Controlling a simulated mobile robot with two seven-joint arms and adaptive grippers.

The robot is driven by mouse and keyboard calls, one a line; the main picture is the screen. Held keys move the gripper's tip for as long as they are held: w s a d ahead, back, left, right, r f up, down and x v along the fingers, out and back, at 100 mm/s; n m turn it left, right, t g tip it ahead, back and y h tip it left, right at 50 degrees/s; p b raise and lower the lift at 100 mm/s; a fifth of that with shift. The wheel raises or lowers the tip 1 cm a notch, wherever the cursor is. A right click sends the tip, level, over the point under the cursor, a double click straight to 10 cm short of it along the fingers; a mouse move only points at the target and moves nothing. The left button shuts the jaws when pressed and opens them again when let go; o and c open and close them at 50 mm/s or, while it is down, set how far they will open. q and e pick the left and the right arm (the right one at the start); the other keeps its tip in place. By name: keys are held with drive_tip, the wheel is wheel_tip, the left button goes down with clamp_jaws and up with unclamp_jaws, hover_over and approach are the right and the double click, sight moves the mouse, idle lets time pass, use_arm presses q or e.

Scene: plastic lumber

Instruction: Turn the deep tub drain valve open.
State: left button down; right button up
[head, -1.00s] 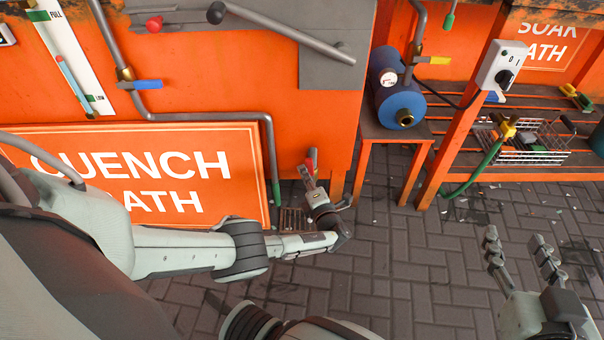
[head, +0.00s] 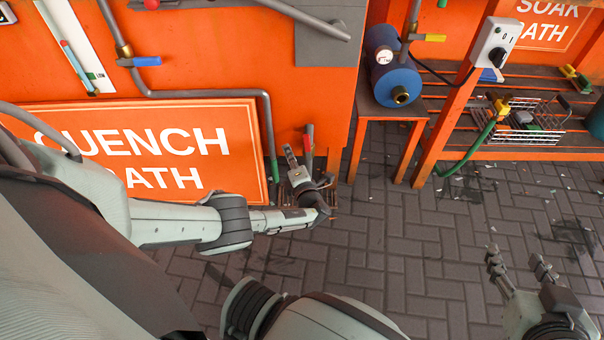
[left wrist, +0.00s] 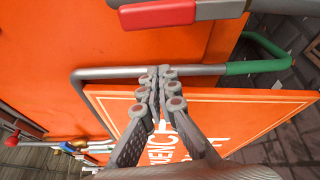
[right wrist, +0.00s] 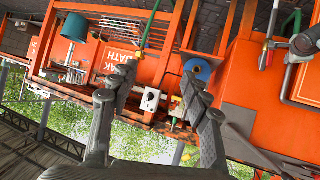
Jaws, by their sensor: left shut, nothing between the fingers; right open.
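A valve lever with a red grip (head: 309,138) stands upright in the head view at the lower right corner of the orange tub (head: 240,70). In the left wrist view the red grip (left wrist: 157,13) lies across the top, with grey metal beside it. My left gripper (head: 290,152) is shut and empty, just left of the lever in the head view. In the left wrist view its fingertips (left wrist: 160,80) are together in front of a grey pipe, apart from the red grip. My right gripper (head: 517,260) is open and empty over the paving at the right.
A large orange sign (head: 150,145) leans by the tub. A grey pipe (head: 210,94) with a green end (head: 275,171) runs down beside it. A small grate (head: 290,196) is under my left gripper. A blue tank (head: 395,78) stands right. The paving (head: 400,230) is mostly clear.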

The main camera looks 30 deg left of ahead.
use_arm(q)
drive_tip(key=p+v, duration=0.2)
drive_tip(key=v, duration=0.7)
drive_tip(key=shift+f, duration=0.3)
use_arm(e)
drive_tip(key=s+d+f+m+g+h, duration=0.1)
drive_tip(key=s+d+f+g+h, duration=0.2)
drive_tip(key=s+d+f+g, duration=0.3)
drive_tip(key=s+d+f, duration=0.1)
drive_tip(key=s+d, duration=0.2)
drive_tip(key=s, duration=0.1)
drive_tip(key=shift+g, duration=0.4)
use_arm(q)
drive_tip(key=shift+w, duration=0.1)
use_arm(e)
drive_tip(key=shift+d, duration=0.1)
